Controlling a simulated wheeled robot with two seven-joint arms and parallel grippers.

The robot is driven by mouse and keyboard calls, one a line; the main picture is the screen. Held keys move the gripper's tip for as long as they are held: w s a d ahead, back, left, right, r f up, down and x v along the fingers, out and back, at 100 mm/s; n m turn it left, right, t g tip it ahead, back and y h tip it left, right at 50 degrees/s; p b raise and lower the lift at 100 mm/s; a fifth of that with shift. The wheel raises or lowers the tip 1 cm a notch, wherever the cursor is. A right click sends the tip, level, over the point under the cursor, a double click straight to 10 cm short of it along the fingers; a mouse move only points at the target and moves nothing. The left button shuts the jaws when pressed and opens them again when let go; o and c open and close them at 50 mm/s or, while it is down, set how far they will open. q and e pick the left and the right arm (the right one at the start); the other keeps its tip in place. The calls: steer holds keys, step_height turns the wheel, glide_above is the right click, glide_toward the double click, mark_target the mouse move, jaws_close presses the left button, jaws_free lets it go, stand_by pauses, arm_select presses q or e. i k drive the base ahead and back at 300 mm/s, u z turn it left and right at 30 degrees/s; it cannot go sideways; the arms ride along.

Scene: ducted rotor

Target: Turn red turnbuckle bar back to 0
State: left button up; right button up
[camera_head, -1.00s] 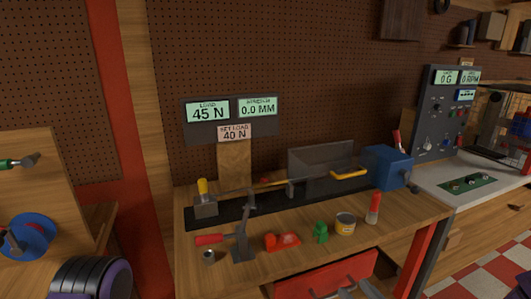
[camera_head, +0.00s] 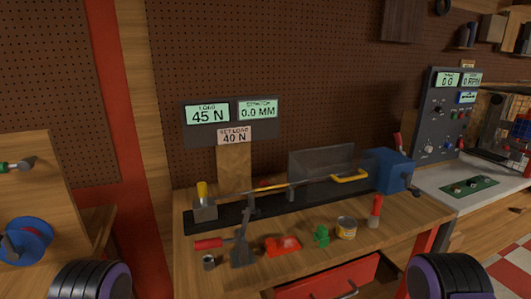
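A long tensioning rig stands on the wooden bench, with a thin rod (camera_head: 300,183) running from a post with a yellow top (camera_head: 202,190) to a blue box (camera_head: 388,170). A small red piece (camera_head: 264,184) shows at the rod; it may be the turnbuckle bar, but it is too small to tell its angle. A red-handled lever (camera_head: 210,243) sticks out left from a dark upright stand in front of the rig. The load display (camera_head: 207,113) reads 45 N and the stretch display (camera_head: 257,110) 0.0 MM. Neither gripper is in view; only dark rounded parts of my arms show at the bottom corners.
A sign (camera_head: 234,135) reads set load 40 N. A red block (camera_head: 282,244), a green piece (camera_head: 321,236), a can (camera_head: 346,227) and a red-topped bottle (camera_head: 375,210) stand along the bench front. A red drawer (camera_head: 330,280) sits below. A clear shield (camera_head: 320,161) stands behind the rod.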

mark_target(266, 186)
steer(key=u, duration=0.05)
steer(key=k, duration=0.65)
steer(key=u, duration=0.5)
steer(key=i, duration=1.55)
steer(key=z, duration=0.65)
